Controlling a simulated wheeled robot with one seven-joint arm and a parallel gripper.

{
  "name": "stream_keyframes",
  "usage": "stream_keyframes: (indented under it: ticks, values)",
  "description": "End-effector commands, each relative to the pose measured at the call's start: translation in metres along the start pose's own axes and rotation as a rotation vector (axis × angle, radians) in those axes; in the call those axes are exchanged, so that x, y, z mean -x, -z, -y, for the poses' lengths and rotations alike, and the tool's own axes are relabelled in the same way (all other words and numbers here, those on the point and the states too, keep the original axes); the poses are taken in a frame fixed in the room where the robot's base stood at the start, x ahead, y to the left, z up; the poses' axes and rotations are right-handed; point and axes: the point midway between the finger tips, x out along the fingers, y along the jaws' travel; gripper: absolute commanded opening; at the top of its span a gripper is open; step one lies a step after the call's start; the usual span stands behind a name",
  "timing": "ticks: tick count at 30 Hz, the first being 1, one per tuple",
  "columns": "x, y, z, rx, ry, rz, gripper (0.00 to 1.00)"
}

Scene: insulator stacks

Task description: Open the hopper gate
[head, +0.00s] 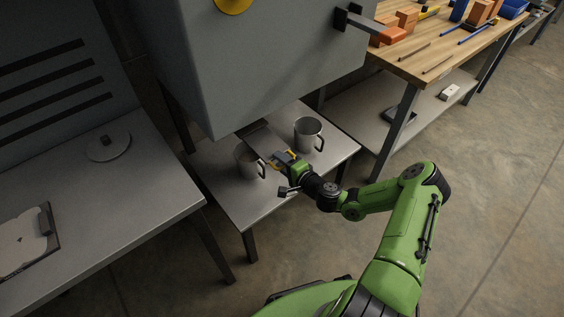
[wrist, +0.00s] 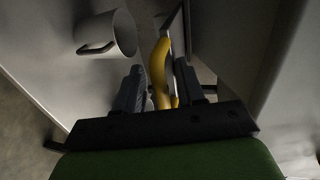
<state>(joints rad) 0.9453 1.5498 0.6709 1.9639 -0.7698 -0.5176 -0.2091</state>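The hopper (head: 265,65) is a large grey box standing over a low grey table. Its gate (head: 263,141) is a dark flat plate at the hopper's lower edge, with a yellow handle (head: 272,164) at its near end. My gripper (head: 275,161) is at this handle. In the wrist view the yellow handle (wrist: 158,70) lies between the two fingers of my gripper (wrist: 161,88), with little gap on either side. The gate's far part is hidden under the hopper.
Two grey mugs stand on the low table (head: 245,208): one (head: 308,133) right of the gate, one (head: 247,162) partly under it. A grey bench (head: 120,205) stands left. A wooden workbench (head: 425,65) stands at upper right. The floor at right is clear.

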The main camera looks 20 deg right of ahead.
Motion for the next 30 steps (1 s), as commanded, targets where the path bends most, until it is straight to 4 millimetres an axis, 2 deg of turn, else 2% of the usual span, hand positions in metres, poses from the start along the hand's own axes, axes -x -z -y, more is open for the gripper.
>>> stream_keyframes:
  ticks: [5, 8, 18, 21, 25, 30]
  values:
    - [0.004, 0.0, 0.001, -0.001, 0.002, 0.0, 0.38]
    - [0.021, 0.001, 0.002, -0.003, 0.001, -0.002, 0.38]
    - [0.117, 0.001, 0.002, -0.005, 0.0, -0.004, 0.38]
    - [0.138, 0.001, 0.002, -0.003, 0.0, -0.004, 0.38]
    - [0.154, 0.001, 0.001, 0.0, -0.001, -0.002, 0.38]
    - [0.158, 0.0, 0.0, 0.0, 0.001, 0.001, 0.38]
